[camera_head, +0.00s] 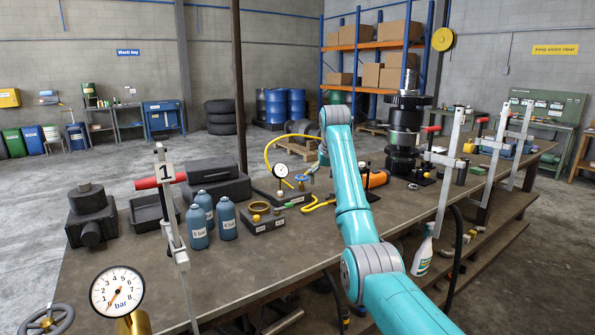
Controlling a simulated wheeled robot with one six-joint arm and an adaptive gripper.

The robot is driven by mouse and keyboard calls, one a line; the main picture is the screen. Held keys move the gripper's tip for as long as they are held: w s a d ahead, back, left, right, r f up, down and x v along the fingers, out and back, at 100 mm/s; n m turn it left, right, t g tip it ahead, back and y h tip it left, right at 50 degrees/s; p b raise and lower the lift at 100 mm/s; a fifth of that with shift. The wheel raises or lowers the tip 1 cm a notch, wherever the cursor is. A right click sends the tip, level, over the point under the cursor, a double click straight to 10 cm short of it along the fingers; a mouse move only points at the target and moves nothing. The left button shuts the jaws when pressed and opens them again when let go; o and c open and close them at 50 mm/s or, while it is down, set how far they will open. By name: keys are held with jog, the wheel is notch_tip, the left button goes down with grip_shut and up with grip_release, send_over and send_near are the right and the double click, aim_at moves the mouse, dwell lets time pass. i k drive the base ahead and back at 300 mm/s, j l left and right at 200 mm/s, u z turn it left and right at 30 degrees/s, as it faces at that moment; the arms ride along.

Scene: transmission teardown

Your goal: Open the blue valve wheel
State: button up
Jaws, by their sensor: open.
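A small blue wheel (302,178) sits on the workbench beside a small round gauge (281,171), near a low dark block with a white label. It is small in the picture and its turn position cannot be read. My teal arm reaches over the bench from the lower right and bends down at the wrist. My gripper (313,169) is at the end, just right of and slightly above the blue wheel, partly hidden by my arm. Its jaws are open and hold nothing that I can see. Whether they touch the wheel cannot be told.
Blue bottles (227,218), a dark tray (152,212) and a dark housing (91,214) stand left on the bench. A yellow hose (318,205) lies near the wheel. A dark gear stack (404,135) and upright clamps (452,160) stand right. A large bar gauge (117,290) is in front.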

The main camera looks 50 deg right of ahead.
aim_at(301, 177)
jog(key=i+l, duration=0.75)
jog(key=i, duration=0.2)
